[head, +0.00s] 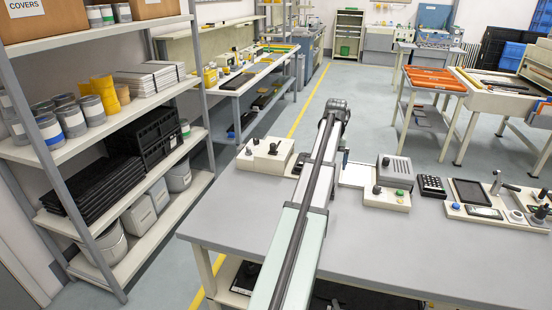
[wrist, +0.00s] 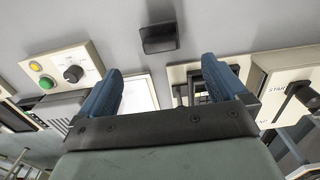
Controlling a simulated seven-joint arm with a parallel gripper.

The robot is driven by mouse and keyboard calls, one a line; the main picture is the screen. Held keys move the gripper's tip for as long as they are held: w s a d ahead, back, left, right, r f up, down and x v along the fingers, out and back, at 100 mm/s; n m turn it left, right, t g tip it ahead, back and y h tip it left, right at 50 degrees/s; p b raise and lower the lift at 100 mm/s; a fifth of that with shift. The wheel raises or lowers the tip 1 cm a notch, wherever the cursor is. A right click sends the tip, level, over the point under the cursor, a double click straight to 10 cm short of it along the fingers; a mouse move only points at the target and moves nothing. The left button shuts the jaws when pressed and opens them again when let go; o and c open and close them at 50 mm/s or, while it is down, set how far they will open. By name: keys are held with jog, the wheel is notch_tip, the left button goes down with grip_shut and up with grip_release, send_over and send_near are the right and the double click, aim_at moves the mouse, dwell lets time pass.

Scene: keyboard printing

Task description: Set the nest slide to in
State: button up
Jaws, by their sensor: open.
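No part in view carries a readable nest slide label, so I cannot tell for sure which part it is. A beige-framed fixture with dark parts inside (wrist: 178,76) shows in the wrist view, partly hidden behind my right-hand finger. My gripper (wrist: 162,68) is open, its two blue fingers wide apart with nothing between them. A black block (wrist: 158,38) lies beyond the fingertips on the grey table. In the head view my arm reaches over the table and hides the gripper.
A box with a black lever marked START (wrist: 292,98) is right of the fingers. A white plate (wrist: 138,95) and a knob panel with yellow and green buttons (wrist: 62,68) are left. The grey table's (head: 240,215) front is clear in the head view.

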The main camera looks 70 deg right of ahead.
jog(key=shift+w, duration=0.1)
jog(key=shift+c, duration=0.7)
jog(key=shift+n, duration=0.7)
jog(key=w, duration=1)
jog(key=shift+f, duration=0.4)
jog(key=c, duration=0.7)
jog(key=shift+o, duration=0.2)
jog(key=w+g, duration=0.2)
jog(key=w, duration=0.3)
jog(key=s+d+r+m+g+h, duration=0.4)
jog(key=s+d+m+g+h, duration=0.15)
jog(key=d+m, duration=0.45)
jog(key=shift+m+t, duration=0.25)
jog(key=shift+m, duration=0.55)
jog(key=x, duration=1.3)
jog(key=shift+s+a, duration=0.25)
jog(key=shift+a, duration=0.15)
jog(key=shift+c, duration=0.5)
